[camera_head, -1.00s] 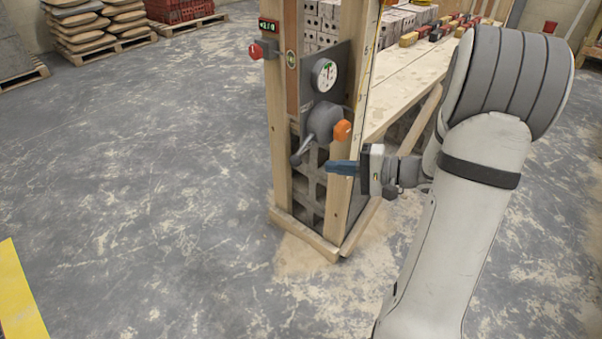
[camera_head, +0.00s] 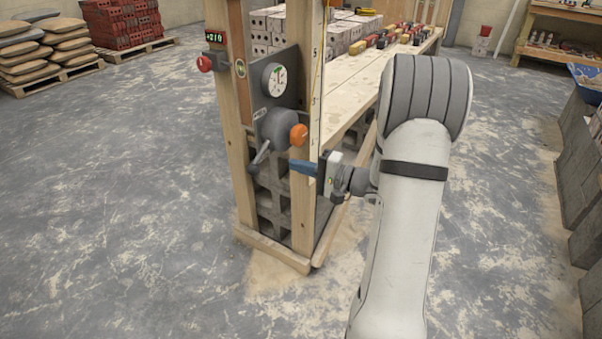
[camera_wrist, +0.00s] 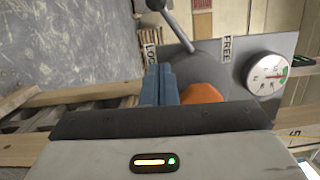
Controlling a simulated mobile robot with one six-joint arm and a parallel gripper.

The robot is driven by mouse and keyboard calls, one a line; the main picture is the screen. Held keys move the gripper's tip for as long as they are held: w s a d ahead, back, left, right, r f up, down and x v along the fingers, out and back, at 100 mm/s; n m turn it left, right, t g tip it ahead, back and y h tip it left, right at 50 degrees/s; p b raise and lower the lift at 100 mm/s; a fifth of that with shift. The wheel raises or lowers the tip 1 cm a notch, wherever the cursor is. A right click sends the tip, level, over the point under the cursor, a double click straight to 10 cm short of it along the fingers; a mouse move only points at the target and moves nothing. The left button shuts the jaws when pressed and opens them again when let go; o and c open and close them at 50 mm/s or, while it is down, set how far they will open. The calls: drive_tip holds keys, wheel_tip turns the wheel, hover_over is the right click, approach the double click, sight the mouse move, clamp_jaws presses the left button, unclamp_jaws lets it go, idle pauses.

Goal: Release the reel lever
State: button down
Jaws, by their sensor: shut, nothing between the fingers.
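A round grey reel housing (camera_head: 281,128) sits on a grey plate on the wooden frame, below a white dial (camera_head: 273,79). A grey crank-like lever (camera_head: 262,156) with a dark end points down-left from it; the wrist view also shows this lever (camera_wrist: 180,22). An orange knob (camera_head: 299,135) sits at the housing's right side; it also shows in the wrist view (camera_wrist: 201,93), partly hidden by my fingers. Labels LOCK (camera_wrist: 150,52) and FREE (camera_wrist: 227,48) flank the housing. My gripper (camera_head: 293,166), blue-fingered, is shut and empty, just below the orange knob. Contact cannot be told.
A red button (camera_head: 205,63) and a small display (camera_head: 215,38) are on the left post. A bench (camera_head: 350,95) with bricks runs behind. Grey blocks (camera_head: 580,165) stand at right. The floor at left is open.

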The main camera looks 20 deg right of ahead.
drive_tip(key=w+a+b, duration=0.1)
drive_tip(key=a, duration=0.6)
drive_tip(key=shift+w, duration=0.3)
drive_tip(key=shift+r, duration=0.1)
